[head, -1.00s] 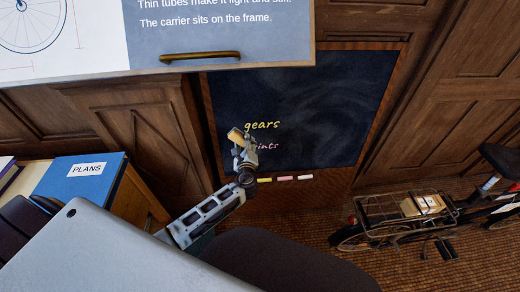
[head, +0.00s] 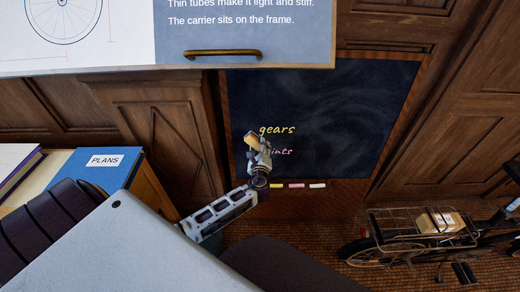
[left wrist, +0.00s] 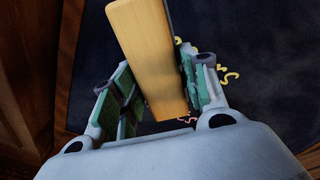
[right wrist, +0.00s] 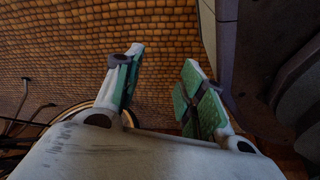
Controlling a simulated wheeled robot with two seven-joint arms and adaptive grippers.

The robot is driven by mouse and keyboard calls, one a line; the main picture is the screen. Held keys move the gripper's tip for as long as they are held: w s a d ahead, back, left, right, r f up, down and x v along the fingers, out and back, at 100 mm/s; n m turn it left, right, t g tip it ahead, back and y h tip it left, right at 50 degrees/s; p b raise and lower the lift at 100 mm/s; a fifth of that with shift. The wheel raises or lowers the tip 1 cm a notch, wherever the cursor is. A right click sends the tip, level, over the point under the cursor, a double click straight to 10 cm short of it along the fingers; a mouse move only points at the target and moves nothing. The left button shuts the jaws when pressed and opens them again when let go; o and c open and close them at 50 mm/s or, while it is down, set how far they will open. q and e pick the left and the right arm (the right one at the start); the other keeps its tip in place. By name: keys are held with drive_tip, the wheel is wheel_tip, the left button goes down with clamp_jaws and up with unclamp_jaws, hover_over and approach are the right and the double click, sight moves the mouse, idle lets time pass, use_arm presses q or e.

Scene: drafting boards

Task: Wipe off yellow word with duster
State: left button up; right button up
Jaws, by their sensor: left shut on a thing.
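The yellow word "gears" (head: 277,129) is written on the dark chalkboard (head: 350,110). A pink word (head: 281,151) sits below it, its left part hidden by my left gripper. My left gripper (head: 253,145) is shut on the duster (head: 252,141), just left of and below the yellow word. The duster's wooden back (left wrist: 146,50) fills the middle of the left wrist view, with bits of yellow writing (left wrist: 230,75) to its right. I cannot tell whether the duster touches the board. My right gripper (right wrist: 158,88) is open and empty above the floor, seen only in its wrist view.
Chalk sticks (head: 297,186) lie along the board's bottom ledge. A bicycle with a parcel on its rack (head: 440,221) stands at right. A blue PLANS folder (head: 90,170) lies on a desk at left. A panel with a brass handle (head: 223,54) hangs above.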

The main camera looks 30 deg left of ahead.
sight(268, 134)
use_arm(q)
drive_tip(key=shift+w+a+f, duration=0.1)
drive_tip(key=shift+w+a, duration=0.25)
drive_tip(key=shift+w, duration=0.2)
drive_tip(key=shift+w+a+b, duration=0.25)
drive_tip(key=shift+w+b, duration=0.2)
drive_tip(key=shift+b, duration=0.05)
drive_tip(key=shift+b+x, duration=0.65)
drive_tip(key=shift+x, duration=1.05)
use_arm(e)
drive_tip(key=w+a+r, duration=0.3)
drive_tip(key=r, duration=0.2)
drive_tip(key=shift+w, duration=0.3)
drive_tip(key=shift+a, duration=0.1)
use_arm(q)
drive_tip(key=shift+b+x, duration=0.3)
drive_tip(key=shift+x, duration=0.7)
use_arm(e)
drive_tip(key=shift+f, duration=0.25)
use_arm(q)
drive_tip(key=shift+d, duration=0.1)
drive_tip(key=shift+w+d, duration=0.4)
drive_tip(key=shift+d, duration=0.35)
drive_tip(key=shift+w+d, duration=0.4)
drive_tip(key=shift+d, duration=0.35)
use_arm(e)
drive_tip(key=shift+f, duration=0.15)
